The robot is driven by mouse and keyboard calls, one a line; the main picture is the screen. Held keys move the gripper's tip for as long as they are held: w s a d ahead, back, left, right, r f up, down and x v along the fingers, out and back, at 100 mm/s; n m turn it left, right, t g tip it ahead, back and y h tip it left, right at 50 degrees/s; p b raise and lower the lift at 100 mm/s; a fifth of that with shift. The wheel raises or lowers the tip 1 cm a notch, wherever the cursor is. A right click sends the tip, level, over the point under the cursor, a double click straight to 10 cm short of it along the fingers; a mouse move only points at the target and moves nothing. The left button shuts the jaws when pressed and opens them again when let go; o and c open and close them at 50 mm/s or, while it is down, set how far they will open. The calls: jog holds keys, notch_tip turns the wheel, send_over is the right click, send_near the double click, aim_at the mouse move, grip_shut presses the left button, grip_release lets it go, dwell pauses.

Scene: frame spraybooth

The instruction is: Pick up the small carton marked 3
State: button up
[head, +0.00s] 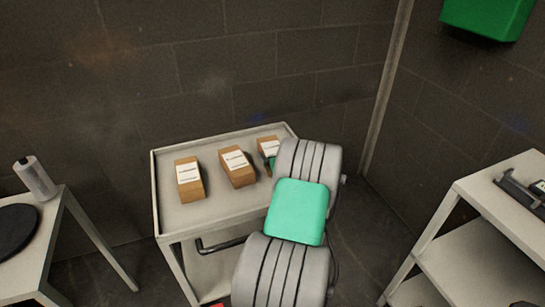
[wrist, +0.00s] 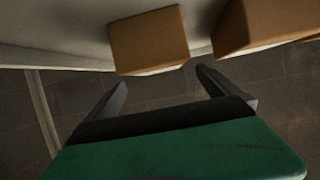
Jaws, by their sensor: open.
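Three small brown cartons with white labels stand in a row on the cart: a left carton (head: 189,180), a middle carton (head: 237,167) and a right carton (head: 268,146). The label print is too small to read, so I cannot tell which is marked 3. My gripper (head: 271,163) is at the right carton, mostly hidden behind my arm, which also covers part of that carton. In the wrist view my gripper (wrist: 161,79) is open and empty. One carton (wrist: 150,38) lies just beyond the fingertips, roughly between them; another carton (wrist: 260,25) is to its right.
The pale cart (head: 215,208) has a raised rim and stands against a dark block wall. A table with a spray can (head: 36,177) and a black disc (head: 14,229) is at left. A shelf unit (head: 480,215) is at right. A green box (head: 487,16) hangs above.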

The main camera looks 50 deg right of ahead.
aim_at(273, 150)
jog(key=x, duration=0.5)
jog(key=shift+f, duration=0.15)
jog(key=shift+c, duration=0.2)
jog(key=c, duration=1.8)
jog(key=shift+d, duration=0.1)
jog(key=shift+c, duration=0.6)
